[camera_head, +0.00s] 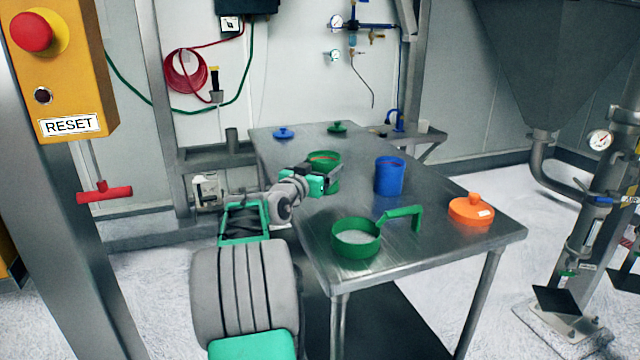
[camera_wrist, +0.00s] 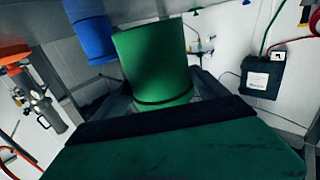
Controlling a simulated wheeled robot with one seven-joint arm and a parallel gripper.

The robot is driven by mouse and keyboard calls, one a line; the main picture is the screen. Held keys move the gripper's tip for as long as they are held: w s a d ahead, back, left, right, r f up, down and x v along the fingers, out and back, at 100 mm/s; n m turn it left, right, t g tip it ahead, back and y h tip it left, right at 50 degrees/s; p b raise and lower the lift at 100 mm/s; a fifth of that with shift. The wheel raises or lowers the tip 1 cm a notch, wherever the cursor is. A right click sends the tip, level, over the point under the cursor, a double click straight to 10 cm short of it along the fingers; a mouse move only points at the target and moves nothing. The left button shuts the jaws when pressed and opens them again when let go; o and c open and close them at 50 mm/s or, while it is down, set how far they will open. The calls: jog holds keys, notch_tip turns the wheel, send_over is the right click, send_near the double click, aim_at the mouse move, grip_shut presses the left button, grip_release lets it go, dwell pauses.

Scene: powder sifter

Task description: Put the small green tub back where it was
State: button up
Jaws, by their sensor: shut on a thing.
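The small green tub (camera_head: 326,158) is at the left side of the metal table in the head view, partly hidden by my gripper (camera_head: 318,184). It holds brownish-orange contents. In the wrist view the green tub (camera_wrist: 153,62) is between my fingers (camera_wrist: 162,95), and my gripper is shut on it. I cannot tell whether its base touches the table. A green lid (camera_head: 337,127) with a knob lies at the back of the table.
On the metal table (camera_head: 440,235) stand a blue tub (camera_head: 389,178) to the right, a green sieve (camera_head: 356,245) with white powder and a raised handle in front, and an orange lid (camera_head: 470,211) at the right. A blue lid (camera_head: 284,133) lies at the back left. The table's middle has bare room.

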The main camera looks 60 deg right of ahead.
jog(key=shift+w+d+f, duration=0.35)
jog(key=shift+d+f, duration=0.25)
jog(key=shift+f, duration=0.15)
jog(key=shift+f+b, duration=0.4)
jog(key=shift+f, duration=1.3)
jog(key=o, duration=1.5)
